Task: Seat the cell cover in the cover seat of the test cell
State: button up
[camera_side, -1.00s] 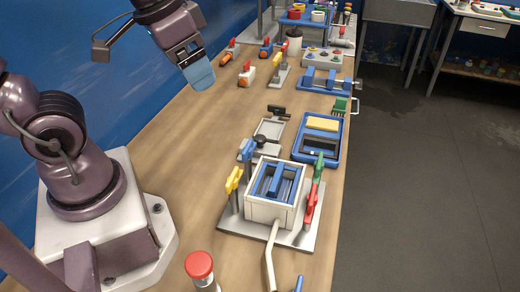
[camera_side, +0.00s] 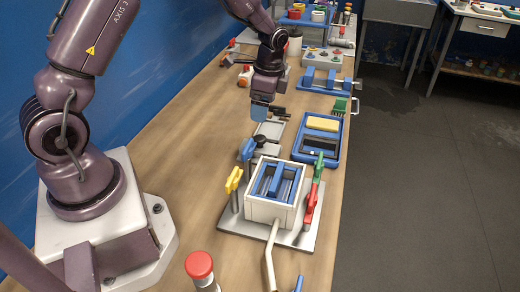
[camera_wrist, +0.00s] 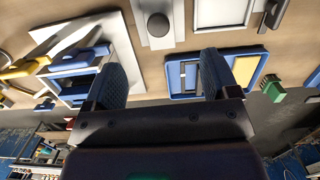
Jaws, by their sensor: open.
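The test cell (camera_side: 250,207) is a white box on a grey base plate, with a blue frame and raised blue bar in its top. In the wrist view it shows at the left (camera_wrist: 72,98), partly behind a finger. A pale grey plate with a black knob (camera_side: 260,139) lies behind the cell; I cannot tell for certain that this is the cell cover. The knob also shows at the top of the wrist view (camera_wrist: 157,25). My gripper (camera_side: 261,111) is open and empty, just past the knob in the side view; its height above the plate is unclear.
A blue tray with a yellow block (camera_side: 322,124) lies right of the plate. Yellow (camera_side: 233,180), blue and red-green clips stand around the cell. The left bench strip is clear.

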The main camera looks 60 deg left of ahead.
aim_at(260, 137)
jog(key=shift+f, duration=0.25)
jog(key=f, duration=0.6)
jog(key=shift+s+a+f, duration=0.2)
jog(key=shift+s+f, duration=0.25)
jog(key=shift+f, duration=2.8)
jog(key=c, duration=1.1)
